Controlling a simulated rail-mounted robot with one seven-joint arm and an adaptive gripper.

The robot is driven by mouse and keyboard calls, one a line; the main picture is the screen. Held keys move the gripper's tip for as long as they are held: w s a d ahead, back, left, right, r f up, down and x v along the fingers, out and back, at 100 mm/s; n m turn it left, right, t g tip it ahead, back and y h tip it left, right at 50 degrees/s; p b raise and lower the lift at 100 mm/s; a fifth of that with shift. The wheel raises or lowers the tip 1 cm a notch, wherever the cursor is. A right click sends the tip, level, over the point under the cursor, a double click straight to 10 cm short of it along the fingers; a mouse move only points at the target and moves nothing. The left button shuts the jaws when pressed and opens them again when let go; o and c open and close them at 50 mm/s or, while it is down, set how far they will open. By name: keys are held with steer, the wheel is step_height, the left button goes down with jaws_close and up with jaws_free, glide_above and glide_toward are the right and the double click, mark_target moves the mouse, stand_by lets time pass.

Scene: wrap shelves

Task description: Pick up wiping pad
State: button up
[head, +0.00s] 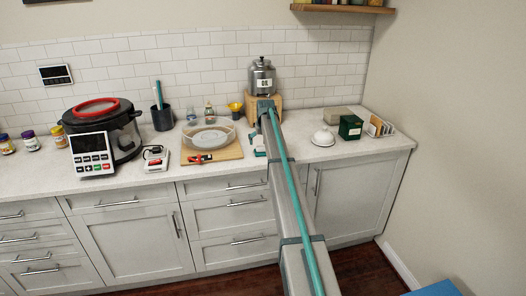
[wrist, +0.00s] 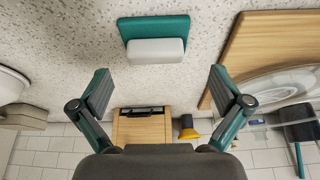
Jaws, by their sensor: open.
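The wiping pad is a teal slab with a white block along one side (wrist: 155,40). It lies on the speckled countertop, at the top centre of the wrist view. In the head view it shows as a small teal and white shape (head: 259,144) on the counter, partly hidden by my arm. My gripper (wrist: 160,82) is open and empty, its two fingers spread left and right. In the wrist view the pad lies beyond the fingertips, about centred between them and not touching them.
A wooden board (head: 222,153) with a clear round dish lies left of the pad in the head view. A wooden stand (wrist: 140,129) and a yellow funnel (head: 235,107) are near the wall. A white dome (head: 322,138) and a green box (head: 350,127) stand to the right.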

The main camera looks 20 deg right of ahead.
mark_target(263, 146)
steer(key=shift+d+p+x, duration=0.15)
steer(key=shift+p+x, duration=0.3)
steer(key=shift+x, duration=0.7)
steer(key=shift+d+p+x, duration=0.15)
steer(key=shift+p+x, duration=0.3)
steer(key=shift+x, duration=0.75)
steer(key=shift+r, duration=0.1)
steer(key=c, duration=1.2)
steer(key=shift+r, duration=0.1)
steer(key=shift+r, duration=0.5)
steer(key=s+a+r+b, duration=0.4)
steer(key=s+r+b, duration=0.1)
steer(key=s+r, duration=0.6)
steer(key=shift+s+r, duration=0.35)
steer(key=shift+s, duration=0.85)
